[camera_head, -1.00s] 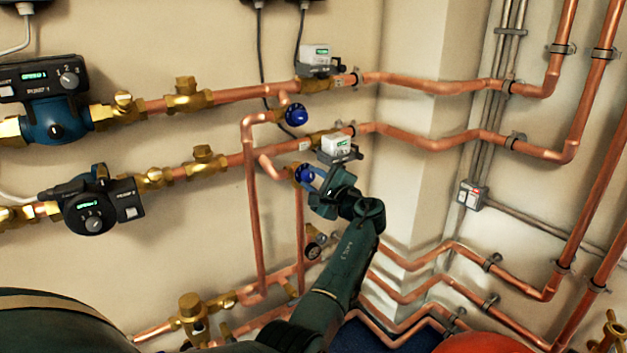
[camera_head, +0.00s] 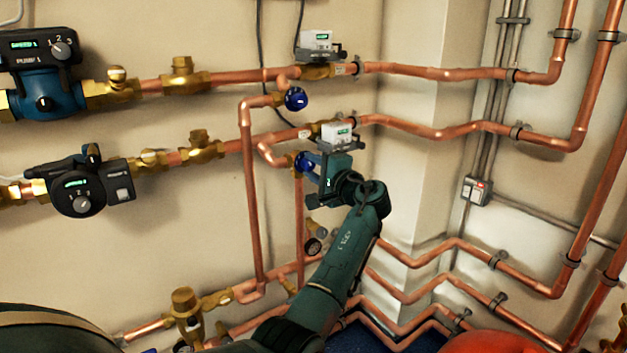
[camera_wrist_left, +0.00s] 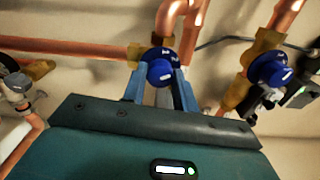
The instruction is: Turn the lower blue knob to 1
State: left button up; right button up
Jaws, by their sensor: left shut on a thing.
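The lower blue knob (camera_head: 304,162) sits on a brass valve at the end of a short copper pipe, partly hidden by my left gripper (camera_head: 312,170). In the left wrist view the knob (camera_wrist_left: 159,69) lies between the two blue fingers of the gripper (camera_wrist_left: 160,85), which is shut on it. White marks show on the knob's collar and a white line on its face, but I cannot read its setting. The upper blue knob (camera_head: 296,99) is free, above the lower one. My right gripper is not in view.
Two pumps, the upper (camera_head: 45,92) and the lower (camera_head: 78,190), are on the left. A grey-white meter (camera_head: 337,134) sits just above my gripper. Copper pipes (camera_head: 250,190) run close beside it. A second blue knob (camera_wrist_left: 268,68) shows at right in the wrist view.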

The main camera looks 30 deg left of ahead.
pick_arm(q)
jog(key=n+b, duration=0.4)
jog(key=shift+f+n, duration=0.3)
jog(key=shift+n+b, duration=0.5)
jog(key=shift+b, duration=0.15)
jog(key=shift+n+b, duration=0.35)
jog(key=shift+n, duration=0.05)
jog(key=shift+r+n+b, duration=0.1)
jog(key=shift+n+b, duration=0.5)
jog(key=shift+n, duration=0.2)
jog(key=shift+r+n+b, duration=0.1)
jog(key=shift+n+b, duration=0.65)
jog(key=shift+n, duration=0.35)
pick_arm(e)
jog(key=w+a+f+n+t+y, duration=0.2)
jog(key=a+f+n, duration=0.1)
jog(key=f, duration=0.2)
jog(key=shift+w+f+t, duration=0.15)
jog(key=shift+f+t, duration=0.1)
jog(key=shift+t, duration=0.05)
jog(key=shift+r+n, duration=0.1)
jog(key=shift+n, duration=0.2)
pick_arm(q)
jog(key=o, duration=1)
jog(key=shift+r, duration=0.1)
jog(key=shift+c, duration=0.2)
